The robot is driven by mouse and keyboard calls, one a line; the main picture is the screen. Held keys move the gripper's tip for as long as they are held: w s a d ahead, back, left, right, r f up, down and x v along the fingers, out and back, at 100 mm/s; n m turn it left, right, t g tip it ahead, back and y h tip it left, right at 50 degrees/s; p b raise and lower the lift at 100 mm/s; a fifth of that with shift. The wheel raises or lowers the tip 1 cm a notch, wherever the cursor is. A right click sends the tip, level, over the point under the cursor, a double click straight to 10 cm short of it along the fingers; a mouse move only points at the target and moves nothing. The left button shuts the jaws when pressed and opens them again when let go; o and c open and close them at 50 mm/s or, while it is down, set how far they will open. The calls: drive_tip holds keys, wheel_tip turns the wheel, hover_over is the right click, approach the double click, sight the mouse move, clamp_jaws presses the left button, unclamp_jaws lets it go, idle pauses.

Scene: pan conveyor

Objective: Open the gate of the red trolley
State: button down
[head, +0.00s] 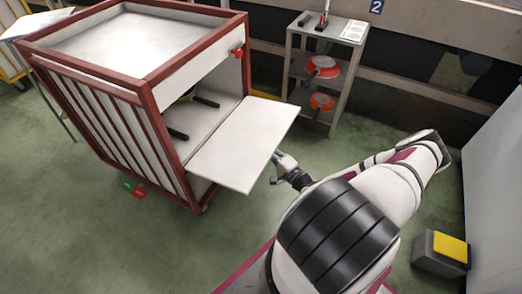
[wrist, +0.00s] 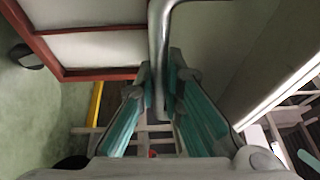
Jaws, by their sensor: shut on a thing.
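The red trolley (head: 92,88) stands at the left in the head view, with a red frame and white panels. Its white gate (head: 243,142) is folded outward from the front, lying roughly level, and the inside shows. A red latch (head: 238,51) sits on the top front rail. My gripper (head: 279,169) is at the gate's outer edge. In the wrist view, a bent metal handle bar (wrist: 157,55) runs between the teal-padded jaws of my gripper (wrist: 161,95), which are shut on it. The handle is too small to make out in the head view.
Dark-handled pans (head: 206,101) are inside the trolley. A grey shelf stand (head: 338,45) with red pans is behind the gate. A grey box with a yellow top (head: 451,248) stands at the lower right. The green floor left of my arm is mostly clear.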

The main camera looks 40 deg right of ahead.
drive_tip(key=shift+r+g+p, duration=0.3)
drive_tip(key=shift+r+p, duration=0.75)
drive_tip(key=shift+p, duration=0.85)
drive_tip(key=shift+f, duration=0.1)
drive_tip(key=c, duration=1.7)
unclamp_jaws()
drive_tip(key=s, duration=1.2)
drive_tip(key=shift+a, duration=0.3)
